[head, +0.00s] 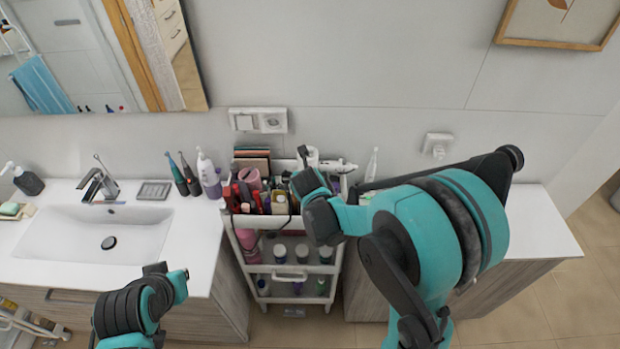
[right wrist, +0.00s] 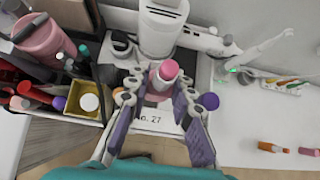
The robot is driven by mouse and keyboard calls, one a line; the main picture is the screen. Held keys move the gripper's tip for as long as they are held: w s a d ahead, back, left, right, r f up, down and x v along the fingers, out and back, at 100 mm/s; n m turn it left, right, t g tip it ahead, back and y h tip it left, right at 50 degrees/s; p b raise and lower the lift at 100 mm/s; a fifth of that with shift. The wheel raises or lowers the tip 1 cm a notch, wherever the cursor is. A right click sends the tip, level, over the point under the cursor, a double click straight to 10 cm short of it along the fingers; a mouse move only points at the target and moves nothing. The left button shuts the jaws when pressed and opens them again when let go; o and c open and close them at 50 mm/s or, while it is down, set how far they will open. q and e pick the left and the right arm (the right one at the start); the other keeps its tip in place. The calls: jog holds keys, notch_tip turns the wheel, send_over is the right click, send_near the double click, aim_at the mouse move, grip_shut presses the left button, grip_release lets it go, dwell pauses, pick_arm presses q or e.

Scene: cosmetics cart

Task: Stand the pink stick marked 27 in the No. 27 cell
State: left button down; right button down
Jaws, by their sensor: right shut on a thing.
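The pink stick (right wrist: 167,71), with a pink-red top, is between the fingers of my right gripper (right wrist: 160,84) in the right wrist view. The gripper is shut on it. A white label reading No. 27 (right wrist: 158,119) shows between the fingers, just below the stick in the picture. The cell's inside and the stick's lower end are hidden, so I cannot tell whether the stick is in the cell. In the head view my right arm reaches over the cart (head: 290,268) and hides the stick.
A white appliance (right wrist: 162,22) stands just behind the stick. A purple-capped item (right wrist: 209,101) is close to the right finger. An orange bottle (right wrist: 269,147) lies on the right counter. A sink (head: 95,235) is at left.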

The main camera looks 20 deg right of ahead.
jog(key=shift+s+f+b, duration=0.1)
jog(key=shift+f+b, duration=0.25)
jog(key=shift+f, duration=0.2)
notch_tip(320, 180, down, 4)
jog(key=b, duration=0.3)
jog(key=shift+b, duration=0.35)
jog(key=shift+b, duration=0.4)
dwell(0.9)
jog(key=shift+f+b, duration=1.15)
jog(key=shift+f, duration=0.1)
jog(key=c, duration=1.3)
grip_release()
jog(key=shift+r, duration=0.1)
jog(key=shift+o, duration=0.2)
jog(key=shift+r, duration=0.1)
